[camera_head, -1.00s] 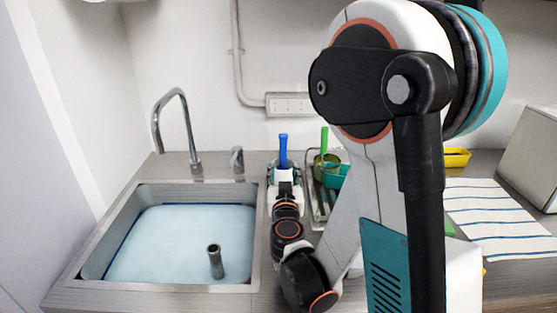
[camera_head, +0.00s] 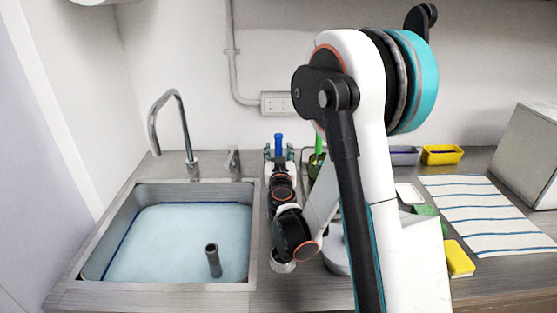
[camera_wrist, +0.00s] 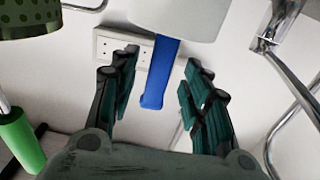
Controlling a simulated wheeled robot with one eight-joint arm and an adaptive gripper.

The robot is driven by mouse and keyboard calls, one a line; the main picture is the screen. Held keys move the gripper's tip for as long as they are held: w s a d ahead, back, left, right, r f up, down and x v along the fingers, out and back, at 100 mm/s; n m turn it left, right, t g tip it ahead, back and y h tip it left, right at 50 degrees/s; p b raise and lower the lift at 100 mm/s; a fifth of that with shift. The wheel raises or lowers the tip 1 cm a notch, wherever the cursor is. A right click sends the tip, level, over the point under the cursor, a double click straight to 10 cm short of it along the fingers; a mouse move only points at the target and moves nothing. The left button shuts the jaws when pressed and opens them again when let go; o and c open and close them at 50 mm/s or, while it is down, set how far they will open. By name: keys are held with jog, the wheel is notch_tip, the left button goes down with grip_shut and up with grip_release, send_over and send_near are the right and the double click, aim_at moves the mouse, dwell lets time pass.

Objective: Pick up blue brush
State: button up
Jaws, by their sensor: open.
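The blue brush (camera_head: 279,142) shows in the head view as an upright blue handle by the back wall, right of the sink. In the wrist view its blue handle (camera_wrist: 162,72) lies between my two fingers, with gaps on both sides. A pale cup-like piece (camera_wrist: 180,15) hides the rest of the brush. My gripper (camera_wrist: 160,66) is open, with fingers on either side of the handle. In the head view my gripper (camera_head: 279,154) is small and partly hidden by my own wrist.
A green-handled tool (camera_head: 319,140) stands just right of the brush, and its green handle (camera_wrist: 20,140) shows in the wrist view. The sink (camera_head: 250,232) and faucet (camera_head: 188,130) are left. A yellow sponge (camera_head: 459,258) and striped cloth (camera_head: 485,215) are right.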

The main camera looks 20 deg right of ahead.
jog(key=shift+b+x, duration=0.3)
jog(key=shift+x, duration=1.2)
jog(key=shift+s+r, duration=0.1)
jog(key=shift+c, duration=0.3)
grip_shut()
